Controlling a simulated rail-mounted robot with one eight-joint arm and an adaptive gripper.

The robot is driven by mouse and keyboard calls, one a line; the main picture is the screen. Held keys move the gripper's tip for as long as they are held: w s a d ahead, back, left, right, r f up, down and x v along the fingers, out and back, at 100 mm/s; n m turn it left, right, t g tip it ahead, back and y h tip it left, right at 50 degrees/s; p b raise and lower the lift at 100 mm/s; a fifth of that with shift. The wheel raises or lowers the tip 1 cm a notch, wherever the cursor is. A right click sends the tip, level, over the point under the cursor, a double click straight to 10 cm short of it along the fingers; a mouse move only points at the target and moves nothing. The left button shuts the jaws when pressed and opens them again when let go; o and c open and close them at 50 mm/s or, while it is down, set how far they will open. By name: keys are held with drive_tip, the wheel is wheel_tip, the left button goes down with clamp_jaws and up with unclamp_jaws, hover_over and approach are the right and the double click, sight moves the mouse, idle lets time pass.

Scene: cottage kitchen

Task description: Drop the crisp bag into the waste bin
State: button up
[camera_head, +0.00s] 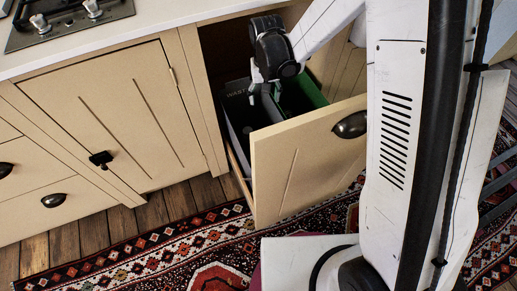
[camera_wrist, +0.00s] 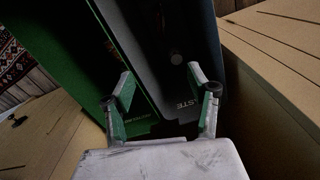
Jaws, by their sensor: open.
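The waste bin is the dark grey bin (camera_head: 238,105) in the pulled-out cupboard drawer, with part of a "WASTE" label showing. It also shows in the wrist view (camera_wrist: 172,105), its label partly hidden by a finger. My gripper (camera_head: 265,94) points down at the bins, close to or within their openings. In the wrist view its two fingers (camera_wrist: 161,84) stand apart with nothing between them. I do not see a crisp bag that I can make out. A small pale roundish spot shows deep in the dark bin, too dim to identify.
A green bin (camera_head: 309,88) stands right beside the waste bin. The drawer front (camera_head: 300,160) with its dark handle sticks out over a patterned rug (camera_head: 165,250). The worktop (camera_head: 150,25) with a hob (camera_head: 65,18) lies above the cupboards, left of my arm.

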wheel_tip(320, 180, up, 8)
drive_tip(key=shift+r, duration=0.25)
drive_tip(key=shift+r, duration=0.1)
idle(0.4)
drive_tip(key=s+d+r+t+p, duration=0.2)
drive_tip(key=s+d+r+p, duration=0.2)
drive_tip(key=s+r, duration=0.3)
drive_tip(key=s+d+r+m+t+p, duration=0.1)
drive_tip(key=s+d+r+t+p, duration=0.1)
drive_tip(key=s+d+r+p, duration=0.2)
drive_tip(key=s+d+r+t+p, duration=0.3)
drive_tip(key=s+d+r, duration=0.5)
drive_tip(key=r, duration=0.9)
drive_tip(key=s+p, duration=0.1)
drive_tip(key=s, duration=0.2)
drive_tip(key=shift+d+m+p, duration=0.3)
drive_tip(key=shift+c, duration=0.5)
